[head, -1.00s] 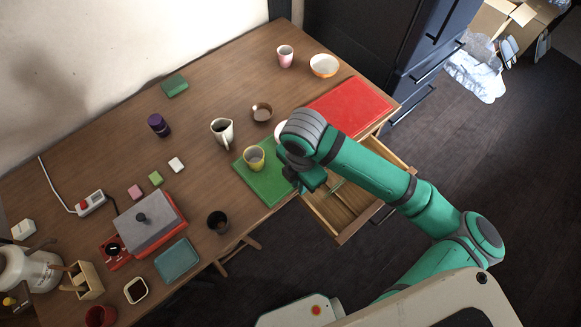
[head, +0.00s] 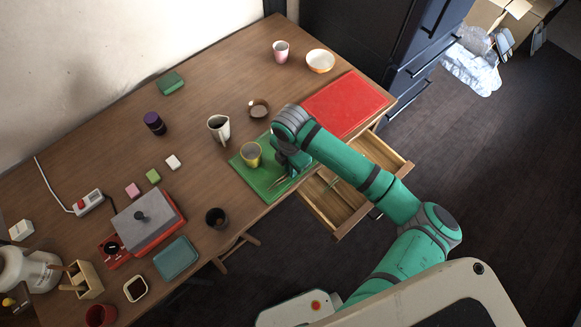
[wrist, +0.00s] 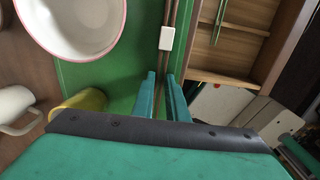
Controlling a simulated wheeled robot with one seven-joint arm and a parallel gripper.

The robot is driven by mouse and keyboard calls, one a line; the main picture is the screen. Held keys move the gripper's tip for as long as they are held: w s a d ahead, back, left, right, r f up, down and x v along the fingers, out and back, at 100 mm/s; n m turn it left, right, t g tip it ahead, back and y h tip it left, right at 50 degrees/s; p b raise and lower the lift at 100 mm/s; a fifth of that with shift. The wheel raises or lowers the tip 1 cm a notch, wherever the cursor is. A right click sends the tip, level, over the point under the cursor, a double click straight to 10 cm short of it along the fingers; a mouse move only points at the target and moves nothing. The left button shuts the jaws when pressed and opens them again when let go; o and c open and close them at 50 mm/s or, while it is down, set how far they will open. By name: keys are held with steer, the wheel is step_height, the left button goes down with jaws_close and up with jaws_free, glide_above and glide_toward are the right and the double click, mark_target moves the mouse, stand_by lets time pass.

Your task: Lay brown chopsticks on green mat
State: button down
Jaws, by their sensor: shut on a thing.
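My gripper (head: 281,181) is low over the near part of the green mat (head: 262,187), beside the yellow cup (head: 251,153). Its two fingers (wrist: 163,98) are shut on the brown chopsticks (wrist: 174,22), thin sticks that run away from the fingers along the mat's drawer-side edge in the wrist view. Their tips show as thin lines in the head view (head: 275,184). I cannot tell whether they touch the mat. A small white block (wrist: 167,38) lies at the chopsticks, on the mat (wrist: 118,75). The yellow cup also shows in the wrist view (wrist: 84,104).
A white bowl with a pink rim (wrist: 78,28) stands at the mat, hidden by my arm in the head view. The drawer (head: 342,207) is open with green chopsticks (wrist: 219,22) inside. A white mug (head: 218,128) and red mat (head: 345,103) are nearby.

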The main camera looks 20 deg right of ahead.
steer(key=shift+f, duration=0.15)
steer(key=c, duration=1.7)
jaws_free()
steer(key=shift+c, duration=0.2)
step_height(320, 180, up, 12)
steer(key=shift+d, duration=0.1)
